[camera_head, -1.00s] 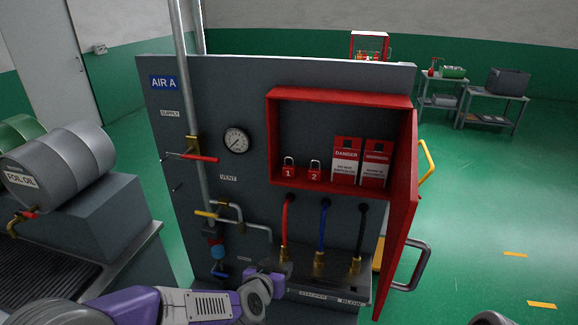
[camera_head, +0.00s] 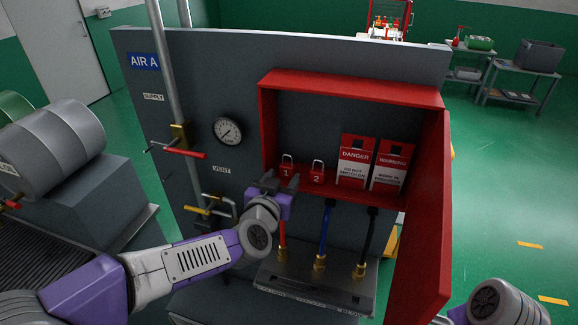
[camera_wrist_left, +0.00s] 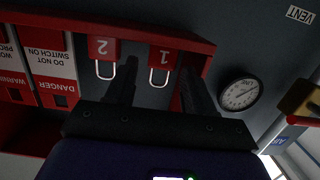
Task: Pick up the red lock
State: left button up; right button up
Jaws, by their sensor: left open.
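Two red locks with metal shackles stand on the red cabinet's bottom ledge. The lock marked 1 (camera_head: 287,171) is at the left and the lock marked 2 (camera_head: 317,173) is beside it. My left gripper (camera_head: 279,182) is open and empty, just in front of and below lock 1. In the left wrist view, which is upside down, lock 1 (camera_wrist_left: 166,56) shows between the two dark fingers, and lock 2 (camera_wrist_left: 103,48) lies just outside one finger. Contact cannot be told. Part of my right wrist shows at the lower right; its fingers are not clear.
The red cabinet (camera_head: 345,88) has its door (camera_head: 428,225) swung open at the right. A gauge (camera_head: 228,130), pipes and a red-handled valve (camera_head: 185,152) are at the left. Hoses (camera_head: 324,235) hang below.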

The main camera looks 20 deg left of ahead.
aim_at(286, 169)
pick_arm(q)
jog(key=w, duration=0.5)
jog(key=shift+w+a+f, duration=0.1)
jog(key=shift+w+f, duration=0.1)
jog(key=shift+w, duration=0.1)
jog(key=c, duration=0.8)
jog(key=shift+o, duration=0.2)
jog(key=shift+s+r, duration=0.1)
